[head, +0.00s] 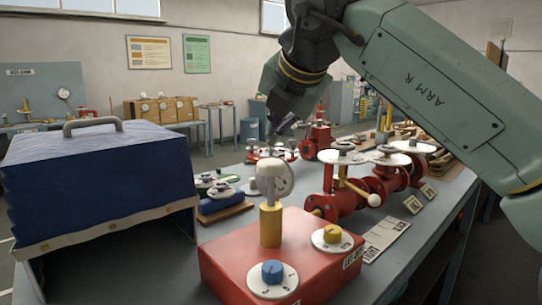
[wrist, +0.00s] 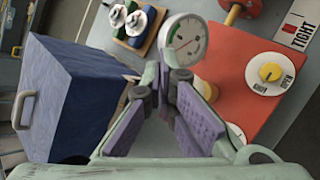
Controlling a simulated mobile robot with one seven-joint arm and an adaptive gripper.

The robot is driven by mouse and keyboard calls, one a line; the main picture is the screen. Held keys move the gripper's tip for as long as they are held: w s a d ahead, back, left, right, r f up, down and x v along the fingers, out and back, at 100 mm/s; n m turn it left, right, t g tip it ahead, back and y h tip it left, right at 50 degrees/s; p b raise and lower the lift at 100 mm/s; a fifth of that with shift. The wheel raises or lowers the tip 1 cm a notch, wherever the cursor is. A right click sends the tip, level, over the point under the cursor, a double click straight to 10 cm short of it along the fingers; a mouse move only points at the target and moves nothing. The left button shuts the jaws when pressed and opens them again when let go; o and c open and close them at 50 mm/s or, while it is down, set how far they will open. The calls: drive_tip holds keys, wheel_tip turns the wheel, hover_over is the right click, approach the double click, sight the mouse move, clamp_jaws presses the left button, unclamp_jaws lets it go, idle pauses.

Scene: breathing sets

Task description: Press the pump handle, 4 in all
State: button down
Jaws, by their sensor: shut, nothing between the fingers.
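A red box (head: 285,262) stands on the bench in the head view, with a yellow post (head: 270,225) topped by a pale grey cap (head: 270,169). I take this post and cap for the pump and its handle, but cannot be sure. A round gauge (head: 285,183) sits just behind the cap; it also shows in the wrist view (wrist: 184,40). A blue knob (head: 272,271) and a yellow knob (head: 332,234) are on white dials on the box. My gripper (wrist: 162,88) is shut and empty, above the box area. In the wrist view its fingers hide most of the post.
A blue covered case (head: 100,175) with a grey handle stands open-fronted at the left.

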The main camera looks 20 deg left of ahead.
sight(277, 161)
drive_tip(key=shift+r+p, duration=1.15)
drive_tip(key=shift+r, duration=0.7)
idle(0.6)
